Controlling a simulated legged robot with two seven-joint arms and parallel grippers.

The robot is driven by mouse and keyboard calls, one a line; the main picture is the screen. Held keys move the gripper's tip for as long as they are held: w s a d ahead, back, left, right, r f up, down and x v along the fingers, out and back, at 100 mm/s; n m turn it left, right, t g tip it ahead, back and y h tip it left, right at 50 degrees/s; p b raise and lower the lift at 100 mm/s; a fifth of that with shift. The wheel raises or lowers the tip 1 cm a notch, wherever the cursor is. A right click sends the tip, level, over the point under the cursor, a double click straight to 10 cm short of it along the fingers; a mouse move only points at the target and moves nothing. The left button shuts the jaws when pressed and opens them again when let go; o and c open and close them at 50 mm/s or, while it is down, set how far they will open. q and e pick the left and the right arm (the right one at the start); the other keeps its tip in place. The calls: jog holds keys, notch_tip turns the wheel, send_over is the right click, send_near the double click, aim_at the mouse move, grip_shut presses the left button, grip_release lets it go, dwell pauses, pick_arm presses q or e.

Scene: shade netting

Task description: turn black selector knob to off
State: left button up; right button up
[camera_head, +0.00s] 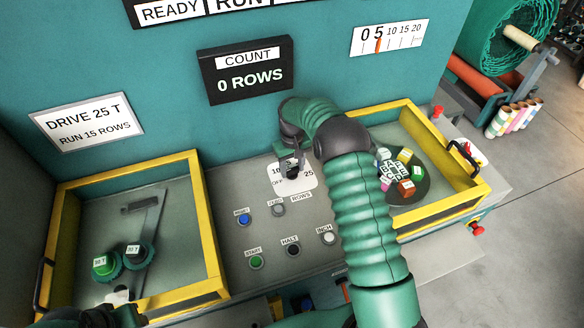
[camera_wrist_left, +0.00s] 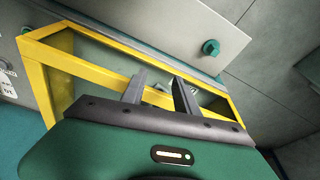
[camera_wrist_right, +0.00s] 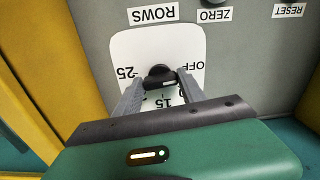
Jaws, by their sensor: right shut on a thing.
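The black selector knob (camera_wrist_right: 160,74) sits on a white dial plate (camera_wrist_right: 122,45) lettered OFF, 15 and 25; another number is partly hidden. My right gripper (camera_wrist_right: 155,88) is shut on the knob, one finger on each side. The knob's white mark points to the right in the right wrist view, near OFF and the partly hidden number; I cannot tell exactly which. In the head view my right gripper (camera_head: 291,163) covers much of the knob above the plate (camera_head: 308,183). My left gripper (camera_wrist_left: 160,90) is open and empty over a yellow-framed bay.
Blue, grey, green, black and white buttons (camera_head: 256,262) lie in front of the dial. Yellow-framed bays (camera_head: 205,235) flank the panel; the right one holds small blocks on a dark disc (camera_head: 408,190). A count display (camera_head: 247,72) reads 0 ROWS.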

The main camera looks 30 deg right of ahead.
jog(key=shift+w+d+r+n, duration=0.1)
jog(key=shift+w+r+n, duration=0.15)
jog(key=shift+n, duration=0.15)
jog(key=o, duration=1.1)
jog(key=shift+o, duration=1.3)
jog(key=shift+f, duration=0.25)
jog(key=shift+r, duration=0.45)
notch_tip(320, 180, up, 16)
jog(key=b, duration=0.1)
jog(key=shift+b, duration=0.35)
jog(key=shift+f, duration=0.15)
